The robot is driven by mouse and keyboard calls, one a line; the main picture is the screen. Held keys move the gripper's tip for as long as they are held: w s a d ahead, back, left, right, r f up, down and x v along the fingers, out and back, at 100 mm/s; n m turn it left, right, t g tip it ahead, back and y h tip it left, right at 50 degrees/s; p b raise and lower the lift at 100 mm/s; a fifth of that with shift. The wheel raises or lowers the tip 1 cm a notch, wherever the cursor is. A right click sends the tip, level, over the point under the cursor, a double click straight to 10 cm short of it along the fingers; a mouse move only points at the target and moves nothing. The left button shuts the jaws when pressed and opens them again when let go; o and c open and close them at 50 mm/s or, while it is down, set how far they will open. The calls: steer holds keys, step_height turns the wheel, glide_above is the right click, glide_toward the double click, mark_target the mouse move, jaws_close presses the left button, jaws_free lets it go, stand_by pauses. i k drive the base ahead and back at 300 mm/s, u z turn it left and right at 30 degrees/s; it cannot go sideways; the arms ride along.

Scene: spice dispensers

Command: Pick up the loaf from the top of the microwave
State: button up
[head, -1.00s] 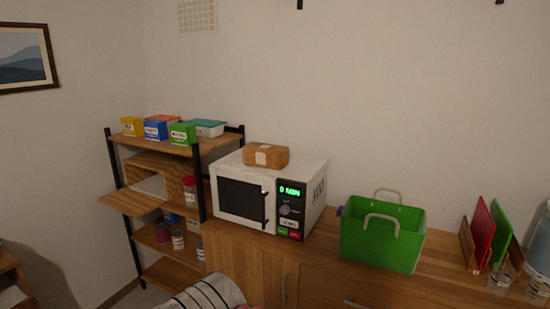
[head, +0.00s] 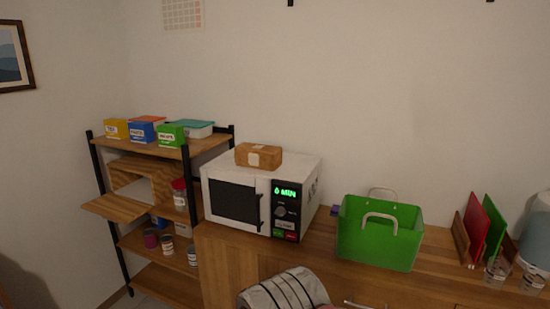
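The loaf (head: 258,155) is a brown block with a pale label on its front. The microwave stands on the left end of the wooden counter, door shut, with a lit green display. My gripper is not in view. A rounded pale and dark striped shape at the bottom edge is probably part of my arm, and nothing of it touches the loaf.
A shelf rack (head: 205,144) with small boxes and jars stands left of the microwave. A green basket (head: 378,242) stands to its right on the counter (head: 322,245). Red (head: 472,225) and green boards (head: 495,225) stand upright farther right. The air above the loaf is clear.

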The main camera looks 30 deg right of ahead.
mark_target(263, 157)
steer(key=z, duration=0.05)
steer(key=i, duration=0.95)
